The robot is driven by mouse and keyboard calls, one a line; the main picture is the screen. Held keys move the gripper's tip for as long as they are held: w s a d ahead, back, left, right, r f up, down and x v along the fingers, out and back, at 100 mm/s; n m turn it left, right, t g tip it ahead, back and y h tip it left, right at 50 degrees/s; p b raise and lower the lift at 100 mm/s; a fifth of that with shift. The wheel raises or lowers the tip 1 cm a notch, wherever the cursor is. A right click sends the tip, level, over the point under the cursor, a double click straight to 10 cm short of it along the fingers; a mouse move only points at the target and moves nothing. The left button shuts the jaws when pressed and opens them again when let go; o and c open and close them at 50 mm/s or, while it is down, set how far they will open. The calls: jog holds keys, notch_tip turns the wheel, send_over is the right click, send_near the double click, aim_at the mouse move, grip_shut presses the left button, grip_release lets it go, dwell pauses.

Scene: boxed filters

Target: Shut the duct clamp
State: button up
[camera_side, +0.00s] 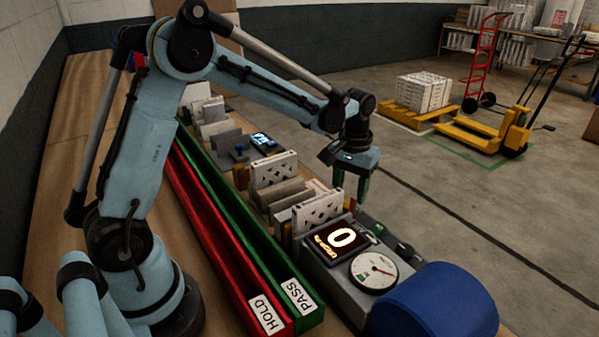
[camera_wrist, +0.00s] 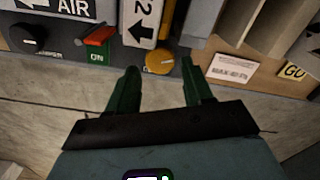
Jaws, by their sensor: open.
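My gripper (camera_side: 350,188) hangs, fingers down, beside the row of filters in the side view, open and empty. In the wrist view, its two green fingers (camera_wrist: 159,70) are apart and point at the front of a dark panel. A round orange knob (camera_wrist: 159,62) shows between and just past the fingertips. A red switch (camera_wrist: 99,36) with a green ON label sits left of it, and a black knob (camera_wrist: 33,39) lies further left. I cannot tell for sure which part is the duct clamp. The fingers appear to touch none of these.
The side view shows a display reading 0 (camera_side: 341,240), a dial gauge (camera_side: 374,271) and a blue cylinder (camera_side: 436,303) on the bench's near end. Red HOLD (camera_side: 236,275) and green PASS (camera_side: 267,265) trays run alongside the filters (camera_side: 318,212). Open floor lies right of the bench.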

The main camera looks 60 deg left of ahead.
aim_at(348, 203)
jog(key=shift+f, duration=1.5)
jog(key=c, duration=0.8)
jog(key=shift+m, duration=2.3)
jog(key=o, duration=0.8)
notch_tip(348, 203, up, 12)
